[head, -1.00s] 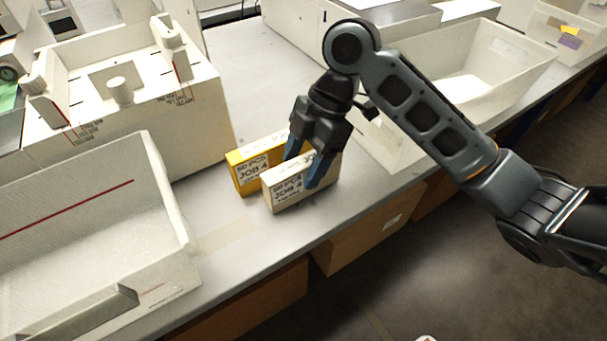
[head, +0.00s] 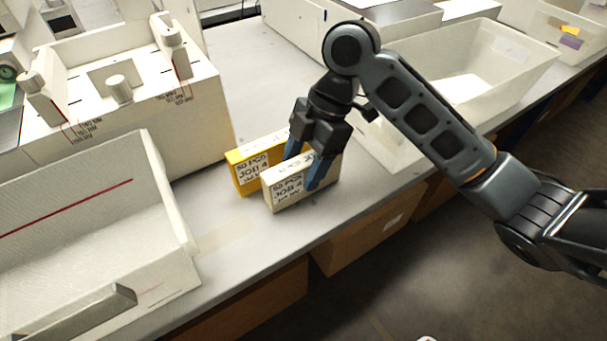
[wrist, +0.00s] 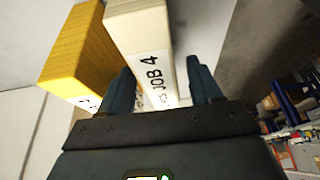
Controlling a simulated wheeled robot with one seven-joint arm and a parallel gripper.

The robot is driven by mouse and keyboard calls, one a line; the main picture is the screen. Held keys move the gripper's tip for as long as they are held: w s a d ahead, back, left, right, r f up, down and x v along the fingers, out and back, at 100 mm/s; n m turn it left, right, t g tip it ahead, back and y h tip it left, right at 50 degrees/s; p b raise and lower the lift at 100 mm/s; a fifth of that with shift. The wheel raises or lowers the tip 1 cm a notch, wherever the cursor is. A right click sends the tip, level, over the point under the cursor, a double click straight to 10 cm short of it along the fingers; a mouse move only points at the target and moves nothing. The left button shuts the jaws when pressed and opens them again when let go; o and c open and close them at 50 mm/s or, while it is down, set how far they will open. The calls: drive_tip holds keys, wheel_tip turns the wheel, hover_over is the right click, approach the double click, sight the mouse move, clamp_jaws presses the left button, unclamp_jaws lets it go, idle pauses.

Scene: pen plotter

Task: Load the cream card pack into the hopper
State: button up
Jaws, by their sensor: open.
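The cream card pack (head: 284,192) stands on the grey bench, its "JOB 4" label facing the front. My gripper (head: 306,168) is open, with its blue fingers astride the pack, one on each side. In the wrist view the cream pack (wrist: 145,45) lies between the two fingertips (wrist: 160,82); whether they touch it I cannot tell. A yellow card pack (head: 247,174) stands close beside it on the left, and it also shows in the wrist view (wrist: 80,55). The hopper is probably the white open-fronted bin (head: 170,205) at the left, with a red line inside; it holds no cards that I see.
A pale open bin (head: 520,62) stands at the right, beyond my arm. Bare bench (head: 222,245) lies between the packs and the white bin. The bench's front edge is close to the cream pack.

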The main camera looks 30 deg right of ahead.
drive_tip(key=shift+c, duration=0.4)
clamp_jaws()
drive_tip(key=shift+r, duration=0.1)
